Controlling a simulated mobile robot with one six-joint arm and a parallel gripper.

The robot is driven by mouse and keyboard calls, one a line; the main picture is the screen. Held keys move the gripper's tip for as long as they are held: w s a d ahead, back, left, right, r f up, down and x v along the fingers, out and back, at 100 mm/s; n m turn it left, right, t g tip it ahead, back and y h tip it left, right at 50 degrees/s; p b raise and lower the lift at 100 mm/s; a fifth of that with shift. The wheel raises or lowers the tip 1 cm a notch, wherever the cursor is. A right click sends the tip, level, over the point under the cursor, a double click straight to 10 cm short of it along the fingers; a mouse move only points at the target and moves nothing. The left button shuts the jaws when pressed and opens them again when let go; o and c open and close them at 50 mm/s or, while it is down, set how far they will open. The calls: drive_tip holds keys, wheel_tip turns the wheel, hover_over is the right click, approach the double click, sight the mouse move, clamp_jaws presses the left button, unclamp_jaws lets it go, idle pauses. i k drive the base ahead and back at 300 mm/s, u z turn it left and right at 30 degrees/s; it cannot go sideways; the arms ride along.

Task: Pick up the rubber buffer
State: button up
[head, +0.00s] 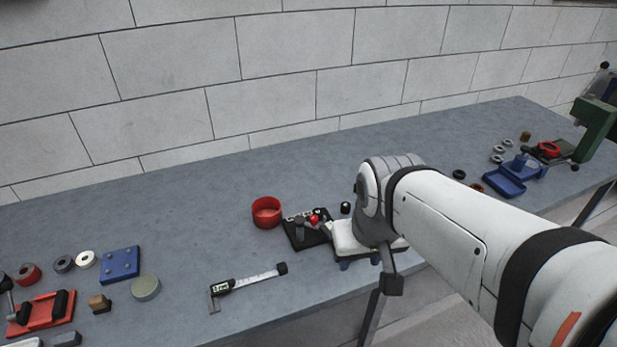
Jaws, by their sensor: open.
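A small upright black cylinder (346,208) stands on the grey bench, just left of my arm's large joint; it looks like the rubber buffer, though its material cannot be told for certain. Another low, dark round piece (459,174) lies farther right, beyond my arm. My arm reaches in from the lower right. A dark finger-like part of my gripper (392,284) hangs below the joint, near the bench's front edge. I see nothing held, and the gripper is apart from the black cylinder in the picture.
A red ring-shaped cup (266,212) and a black tray of small parts (305,230) stand left of the cylinder. A caliper (248,286) lies in front. A blue plate (121,263) and red fixture (42,311) are at left, a blue tray (504,183) at right. The wall runs behind.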

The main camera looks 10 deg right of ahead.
sight(318, 211)
drive_tip(key=k, duration=1.3)
drive_tip(key=u, duration=0.25)
drive_tip(key=i, duration=1.7)
drive_tip(key=z, duration=0.45)
